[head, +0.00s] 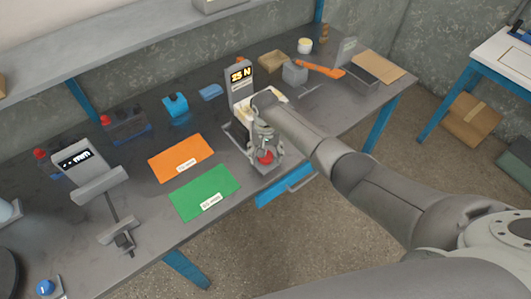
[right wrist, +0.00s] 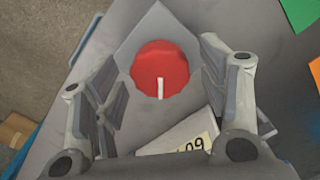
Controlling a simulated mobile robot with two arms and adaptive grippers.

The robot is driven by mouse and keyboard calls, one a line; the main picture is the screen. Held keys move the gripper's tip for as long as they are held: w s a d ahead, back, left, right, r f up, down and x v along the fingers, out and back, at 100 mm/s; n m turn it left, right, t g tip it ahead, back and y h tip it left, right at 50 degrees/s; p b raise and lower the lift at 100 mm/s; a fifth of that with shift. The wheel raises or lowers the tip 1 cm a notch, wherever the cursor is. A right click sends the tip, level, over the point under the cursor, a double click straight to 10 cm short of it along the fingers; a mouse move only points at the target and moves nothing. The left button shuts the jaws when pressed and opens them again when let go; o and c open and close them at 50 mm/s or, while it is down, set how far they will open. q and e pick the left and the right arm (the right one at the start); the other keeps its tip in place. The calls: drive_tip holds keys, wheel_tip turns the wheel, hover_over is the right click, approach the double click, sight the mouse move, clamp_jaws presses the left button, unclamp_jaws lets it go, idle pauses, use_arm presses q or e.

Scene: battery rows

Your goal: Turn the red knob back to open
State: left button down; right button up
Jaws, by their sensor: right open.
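The red knob (right wrist: 160,70) has a white pointer line and sits on a grey plate (right wrist: 155,25). In the right wrist view it lies between the open fingers of my right gripper (right wrist: 172,100), with a gap visible on both sides. In the head view the knob (head: 265,157) shows at the front of a grey tester with a display reading "25 N" (head: 240,76). My right gripper (head: 264,142) is above the knob there and hides part of the tester. My left gripper is not in view.
A green mat (head: 205,192) and an orange mat (head: 181,158) lie left of the tester. A caliper-like gauge with a display (head: 76,160) stands further left. An orange-handled tool (head: 320,68) and small boxes lie behind. The table's front edge is close to the knob.

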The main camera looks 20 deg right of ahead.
drive_tip(key=c, duration=1)
drive_tip(key=shift+n, duration=0.3)
